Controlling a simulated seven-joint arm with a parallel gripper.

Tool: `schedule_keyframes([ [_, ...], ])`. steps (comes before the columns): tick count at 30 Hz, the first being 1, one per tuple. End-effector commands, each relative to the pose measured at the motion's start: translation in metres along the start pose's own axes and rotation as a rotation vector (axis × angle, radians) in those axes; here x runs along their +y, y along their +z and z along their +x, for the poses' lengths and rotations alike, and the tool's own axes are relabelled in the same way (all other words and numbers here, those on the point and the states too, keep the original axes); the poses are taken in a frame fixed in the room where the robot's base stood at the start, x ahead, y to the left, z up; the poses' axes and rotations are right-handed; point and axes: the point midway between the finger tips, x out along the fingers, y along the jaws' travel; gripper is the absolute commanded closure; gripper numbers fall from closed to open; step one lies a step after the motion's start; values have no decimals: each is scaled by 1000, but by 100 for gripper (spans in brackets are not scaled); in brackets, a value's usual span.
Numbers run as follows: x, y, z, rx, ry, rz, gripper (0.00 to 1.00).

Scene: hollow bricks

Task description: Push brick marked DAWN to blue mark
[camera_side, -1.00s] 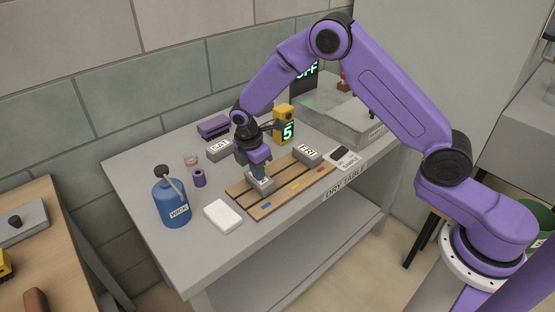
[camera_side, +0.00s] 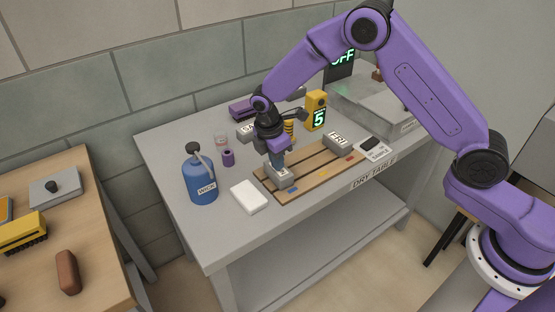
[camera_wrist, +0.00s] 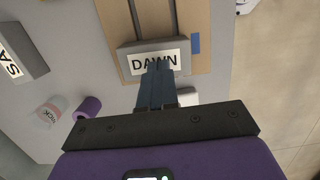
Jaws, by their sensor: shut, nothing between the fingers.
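The grey brick marked DAWN (camera_side: 284,179) sits on the wooden slatted board, towards its left end. In the wrist view the DAWN brick (camera_wrist: 128,55) shows its white label. The blue mark (camera_side: 292,190) lies on the board's front strip. In the wrist view the blue mark (camera_wrist: 196,43) is just right of the brick, apart from it and roughly level with it. My gripper (camera_side: 279,168) is shut and points down at the brick. In the wrist view my fingertips (camera_wrist: 160,66) overlap the label's lower edge; I cannot tell whether they touch it.
A brick marked FRI (camera_side: 337,140) stands further right on the board, near yellow (camera_side: 322,173) and red (camera_side: 350,158) marks. Another lettered brick (camera_side: 244,135) is behind. A white block (camera_side: 249,197) and a blue bottle (camera_side: 200,183) stand to the left.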

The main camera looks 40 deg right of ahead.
Motion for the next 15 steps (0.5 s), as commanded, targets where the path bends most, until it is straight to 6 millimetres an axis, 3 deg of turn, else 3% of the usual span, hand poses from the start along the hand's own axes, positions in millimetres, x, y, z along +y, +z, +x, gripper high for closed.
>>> schedule_keyframes([
  [15,2,-91,-16,1,3,1,100],
])
